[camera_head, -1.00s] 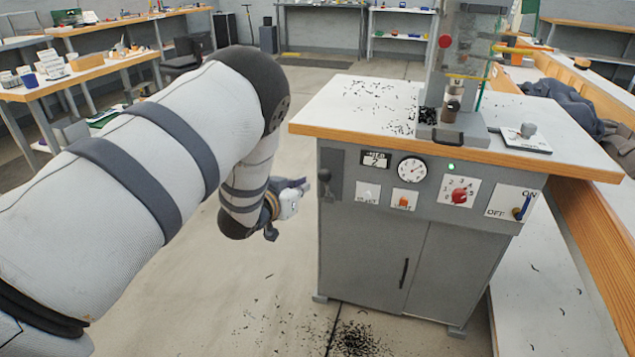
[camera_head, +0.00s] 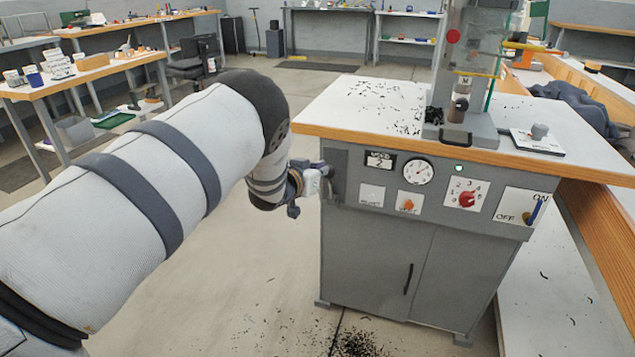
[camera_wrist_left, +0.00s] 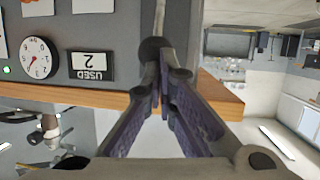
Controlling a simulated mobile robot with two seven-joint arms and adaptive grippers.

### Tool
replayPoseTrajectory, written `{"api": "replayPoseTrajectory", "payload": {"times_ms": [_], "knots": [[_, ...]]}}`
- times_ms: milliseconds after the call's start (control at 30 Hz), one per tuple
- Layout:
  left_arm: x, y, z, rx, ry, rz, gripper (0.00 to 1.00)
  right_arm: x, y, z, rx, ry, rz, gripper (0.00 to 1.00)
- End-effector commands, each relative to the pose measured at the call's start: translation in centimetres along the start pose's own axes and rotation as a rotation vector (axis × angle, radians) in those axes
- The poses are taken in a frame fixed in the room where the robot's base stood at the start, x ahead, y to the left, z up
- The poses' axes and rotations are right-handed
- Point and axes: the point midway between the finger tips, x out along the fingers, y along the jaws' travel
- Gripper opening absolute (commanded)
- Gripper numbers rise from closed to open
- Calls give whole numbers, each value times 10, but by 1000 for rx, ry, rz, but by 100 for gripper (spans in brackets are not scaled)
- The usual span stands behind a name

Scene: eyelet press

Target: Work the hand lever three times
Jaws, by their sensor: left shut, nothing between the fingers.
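The grey press cabinet (camera_head: 375,270) stands right of centre in the head view. Its hand lever is at the left end of the front panel, mostly hidden behind my gripper there. In the wrist view the lever's dark round knob (camera_wrist_left: 152,48) shows just beyond my fingertips. My left gripper (camera_head: 328,177) is shut and empty, its fingertips at the lever; whether they touch the knob I cannot tell. It also shows in the wrist view (camera_wrist_left: 161,78). The counter (camera_head: 380,161) reads USED 2, clearest in the upside-down wrist view (camera_wrist_left: 90,65). My right gripper is not in view.
The panel also has a round gauge (camera_head: 418,171), a red dial (camera_head: 466,199), an orange button (camera_head: 408,205) and a blue ON/OFF switch (camera_head: 534,212). A lit green lamp (camera_head: 459,169) sits near the top edge. The wooden table edge (camera_head: 400,139) overhangs the panel.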

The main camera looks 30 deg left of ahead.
Motion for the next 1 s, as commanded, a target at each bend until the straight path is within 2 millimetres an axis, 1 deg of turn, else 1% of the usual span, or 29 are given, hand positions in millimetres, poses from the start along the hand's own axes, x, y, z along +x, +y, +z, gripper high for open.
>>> {"api": "replayPoseTrajectory", "payload": {"times_ms": [33, 100, 367, 700, 1000], "knots": [[8, -2, -2, -2, -2, -1, 0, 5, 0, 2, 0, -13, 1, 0], [15, -3, -8, -1, -4, -1, 0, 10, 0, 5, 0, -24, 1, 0], [13, -2, -11, 0, -5, 0, 0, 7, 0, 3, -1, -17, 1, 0], [8, -1, -28, 0, 1, 1, 0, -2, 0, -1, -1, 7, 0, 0], [8, -1, -26, 0, -4, 1, 0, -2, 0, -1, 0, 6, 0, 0]]}}
